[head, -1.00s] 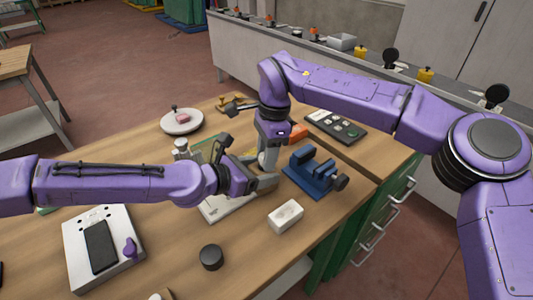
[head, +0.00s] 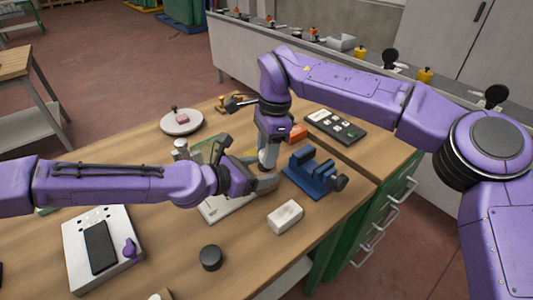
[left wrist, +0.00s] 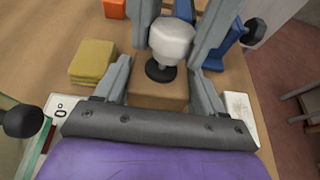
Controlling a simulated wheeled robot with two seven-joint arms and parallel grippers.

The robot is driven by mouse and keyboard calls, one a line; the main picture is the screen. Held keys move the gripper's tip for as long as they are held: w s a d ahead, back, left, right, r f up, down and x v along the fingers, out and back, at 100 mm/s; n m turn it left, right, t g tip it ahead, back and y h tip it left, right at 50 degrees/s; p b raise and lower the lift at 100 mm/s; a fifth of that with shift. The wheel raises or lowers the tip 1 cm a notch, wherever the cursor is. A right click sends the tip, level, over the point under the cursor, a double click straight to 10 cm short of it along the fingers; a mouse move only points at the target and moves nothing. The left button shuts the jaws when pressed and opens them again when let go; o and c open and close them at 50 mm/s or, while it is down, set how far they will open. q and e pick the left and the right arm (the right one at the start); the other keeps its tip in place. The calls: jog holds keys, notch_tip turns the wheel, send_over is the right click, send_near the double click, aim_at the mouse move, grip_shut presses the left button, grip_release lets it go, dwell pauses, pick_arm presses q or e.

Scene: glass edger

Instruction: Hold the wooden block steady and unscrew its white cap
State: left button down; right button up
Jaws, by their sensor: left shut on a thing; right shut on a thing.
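The wooden block (left wrist: 157,97) sits between the fingers of my left gripper (left wrist: 160,88) in the left wrist view. My left gripper is shut on it; in the head view the left gripper (head: 262,184) hides the block. The white cap (left wrist: 172,42) is above the block, with a black round piece (left wrist: 160,72) showing beneath it. My right gripper (left wrist: 178,25) reaches down from above, its grey fingers on either side of the cap, shut on it. In the head view the right gripper (head: 268,157) is just behind the left one.
A blue vise (head: 312,172) stands close on the right, with a white block (head: 285,216) in front of it. Yellow pads (left wrist: 92,62) lie left of the wooden block. A black puck (head: 211,257) and a white device (head: 77,262) are nearer. Bare tabletop lies around the puck.

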pick_arm(q)
jog(key=shift+f, duration=0.1)
pick_arm(e)
jog(key=shift+r, duration=0.5)
jog(key=shift+w, duration=0.1)
jog(key=shift+w+d+r, duration=0.1)
jog(key=shift+d+r, duration=0.1)
jog(key=shift+r, duration=0.8)
jog(key=shift+w+d+r, duration=0.1)
jog(key=shift+d+r, duration=0.05)
jog(key=shift+r, duration=0.8)
pick_arm(q)
grip_release()
jog(key=shift+w, duration=0.1)
